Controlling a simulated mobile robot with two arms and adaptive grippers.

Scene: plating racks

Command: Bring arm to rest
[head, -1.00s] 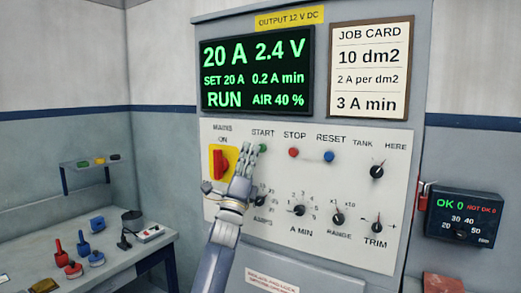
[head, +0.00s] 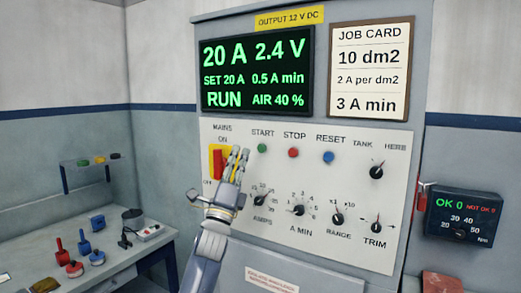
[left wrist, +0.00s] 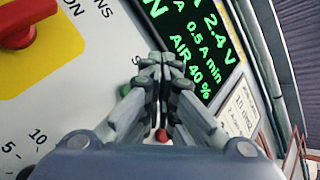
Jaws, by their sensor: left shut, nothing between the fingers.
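My left gripper (head: 238,154) is in front of the control panel (head: 300,245), between the red mains switch (head: 217,163) and the green START button (head: 262,148). Its fingers are shut with nothing between them and point up. In the head view the START button shows clear to the right of the fingertips. In the left wrist view the closed fingers (left wrist: 160,95) cover part of the panel, and a bit of the green button (left wrist: 125,90) shows beside them. The display (head: 257,72) reads RUN, 20 A, 2.4 V and 0.5 A min. My right gripper is not in view.
The AMPS knob (head: 259,201) and A MIN knob (head: 299,210) are close to my left arm. A table (head: 150,250) with red and blue tools stands at the lower left. A job card (head: 369,70) is above.

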